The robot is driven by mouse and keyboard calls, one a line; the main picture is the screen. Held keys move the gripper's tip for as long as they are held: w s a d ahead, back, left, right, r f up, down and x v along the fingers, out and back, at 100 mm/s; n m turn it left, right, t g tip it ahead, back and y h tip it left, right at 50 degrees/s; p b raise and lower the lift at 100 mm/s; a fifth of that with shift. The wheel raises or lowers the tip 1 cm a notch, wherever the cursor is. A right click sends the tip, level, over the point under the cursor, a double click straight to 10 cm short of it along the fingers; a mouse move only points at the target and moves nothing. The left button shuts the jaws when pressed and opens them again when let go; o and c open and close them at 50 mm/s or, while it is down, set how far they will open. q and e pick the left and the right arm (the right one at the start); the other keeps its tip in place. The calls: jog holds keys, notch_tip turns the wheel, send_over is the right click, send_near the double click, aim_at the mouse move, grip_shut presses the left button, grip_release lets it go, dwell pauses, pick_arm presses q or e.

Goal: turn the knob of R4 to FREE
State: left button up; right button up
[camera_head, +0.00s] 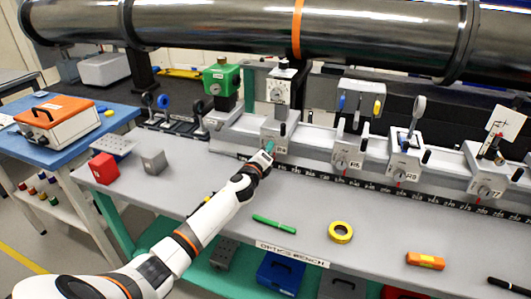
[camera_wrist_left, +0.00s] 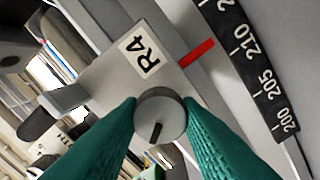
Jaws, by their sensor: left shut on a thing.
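The knob of R4 (camera_wrist_left: 160,118) is a round grey knob with a dark pointer line, on the front of a light grey carrier with an "R4" label (camera_wrist_left: 143,52). In the left wrist view the green fingers of my left gripper (camera_wrist_left: 160,125) are shut on the knob, one on each side. The pointer line points to the lower part of that view. In the head view my left gripper (camera_head: 268,153) reaches the R4 carrier (camera_head: 280,132) and hides its knob. I see no FREE marking. My right gripper is not in view.
Other carriers with knobs, such as R5 (camera_head: 347,158) and R8 (camera_head: 404,168), stand along the rail to the right. A black scale (camera_head: 380,184) runs below them. A green marker (camera_head: 274,224), a yellow tape roll (camera_head: 340,232) and an orange block (camera_head: 425,260) lie on the bench.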

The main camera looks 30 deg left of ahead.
pick_arm(q)
jog(key=n, duration=1.1)
jog(key=shift+f, duration=0.1)
dwell(0.5)
jog(key=o, duration=1)
jog(key=v, duration=1.2)
jog(key=shift+s, duration=0.1)
jog(key=shift+f, duration=0.1)
